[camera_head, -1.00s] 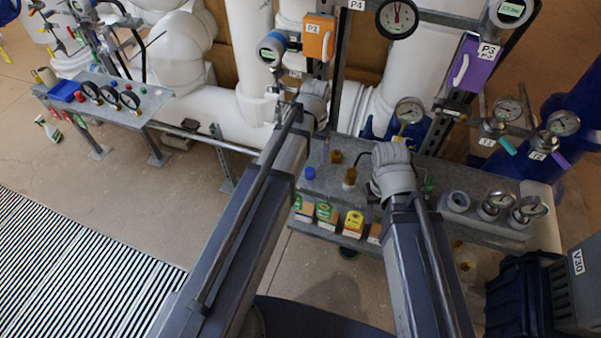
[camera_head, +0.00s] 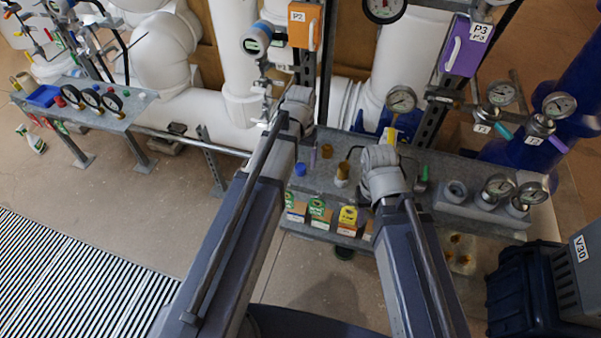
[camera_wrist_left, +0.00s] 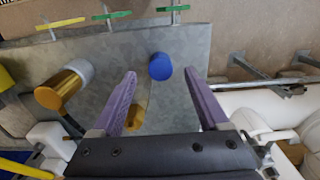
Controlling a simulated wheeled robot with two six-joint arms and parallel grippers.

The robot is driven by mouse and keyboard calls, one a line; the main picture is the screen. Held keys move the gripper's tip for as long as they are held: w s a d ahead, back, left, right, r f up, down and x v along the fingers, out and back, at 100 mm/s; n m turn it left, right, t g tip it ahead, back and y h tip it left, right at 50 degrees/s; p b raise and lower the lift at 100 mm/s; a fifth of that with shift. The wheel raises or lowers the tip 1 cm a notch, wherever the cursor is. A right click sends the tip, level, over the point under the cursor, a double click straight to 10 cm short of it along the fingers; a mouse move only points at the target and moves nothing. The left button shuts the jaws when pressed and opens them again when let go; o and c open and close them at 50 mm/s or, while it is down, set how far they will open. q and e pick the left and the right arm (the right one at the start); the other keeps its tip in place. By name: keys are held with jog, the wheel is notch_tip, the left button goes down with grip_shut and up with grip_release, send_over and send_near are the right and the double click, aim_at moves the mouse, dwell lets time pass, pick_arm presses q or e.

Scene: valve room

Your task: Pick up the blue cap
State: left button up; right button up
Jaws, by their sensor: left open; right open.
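The blue cap (camera_head: 300,169) stands at the left end of the grey metal shelf in the head view. In the left wrist view the blue cap (camera_wrist_left: 160,67) lies ahead, between the lines of the two purple fingers and close to their tips. My left gripper (camera_wrist_left: 160,73) is open and empty, and no finger touches the cap as far as I can see. In the head view my left arm's wrist (camera_head: 297,103) is up and left of the cap; its fingers are mostly hidden. My right wrist (camera_head: 384,172) is over the shelf's middle, with its fingers hidden behind it.
A gold-and-white cylinder (camera_wrist_left: 62,86) stands left of the fingers in the wrist view. A smaller gold piece (camera_wrist_left: 135,117) is between the fingers near the palm. Gauges (camera_head: 499,185) stand at the shelf's right. Colored boxes (camera_head: 318,212) sit on a lower level. White pipes (camera_head: 237,60) rise behind.

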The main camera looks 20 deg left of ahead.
aim_at(301, 166)
pick_arm(q)
notch_tip(301, 166, down, 3)
jog(key=shift+f+b, duration=0.1)
jog(key=shift+b, duration=0.9)
pick_arm(e)
notch_tip(301, 166, down, 3)
jog(key=shift+r, duration=0.1)
pick_arm(q)
jog(key=shift+c, duration=0.2)
jog(key=shift+a, duration=0.1)
grip_shut()
